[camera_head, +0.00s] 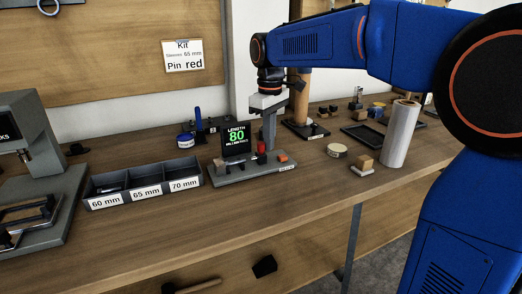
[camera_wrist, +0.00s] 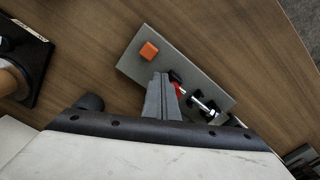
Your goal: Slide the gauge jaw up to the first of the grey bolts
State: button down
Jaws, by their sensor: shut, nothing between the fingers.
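The length gauge is a grey plate (camera_head: 225,180) on the bench, with a black display (camera_head: 237,139) reading 80 millimeters. A small red upright part (camera_head: 261,149) stands on it, left of an orange block (camera_head: 282,157). I cannot tell surely which part is the sliding jaw. In the wrist view a silver bolt-like rod (camera_wrist: 202,103) lies along the plate between dark supports, with the red part (camera_wrist: 177,88) at its end. My gripper (camera_wrist: 161,76) is shut and empty, pointing down over the plate, between the orange block (camera_wrist: 148,51) and my wrist, close beside the red part. Contact cannot be told.
A bin (camera_head: 145,192) labelled 60, 65 and 70 mm stands left of the gauge. A grey press-like machine (camera_head: 45,190) is at far left. The front bench strip is clear.

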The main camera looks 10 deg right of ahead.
jog(key=shift+s+a, duration=0.25)
jog(key=shift+a, duration=0.65)
jog(key=shift+d, duration=0.15)
dwell(0.7)
jog(key=shift+w+d, duration=0.15)
jog(key=shift+d, duration=0.3)
notch_tip(320, 180, up, 8)
dwell(0.8)
jog(key=s+d+f+m+t, duration=0.1)
jog(key=s+d+f+m, duration=0.15)
jog(key=s+d, duration=0.45)
jog(key=s+d+f+m+t, duration=0.15)
jog(key=s+d+f, duration=0.25)
jog(key=s, duration=0.4)
jog(key=s+d+f+m+t, duration=0.1)
jog(key=s+d+f+m, duration=0.1)
jog(key=s+f, duration=0.5)
jog(key=s+d+f+m+t, duration=0.1)
jog(key=s+d+f+m, duration=0.2)
jog(key=s+f, duration=0.4)
jog(key=shift+s+d, duration=0.4)
jog(key=shift+d, duration=0.1)
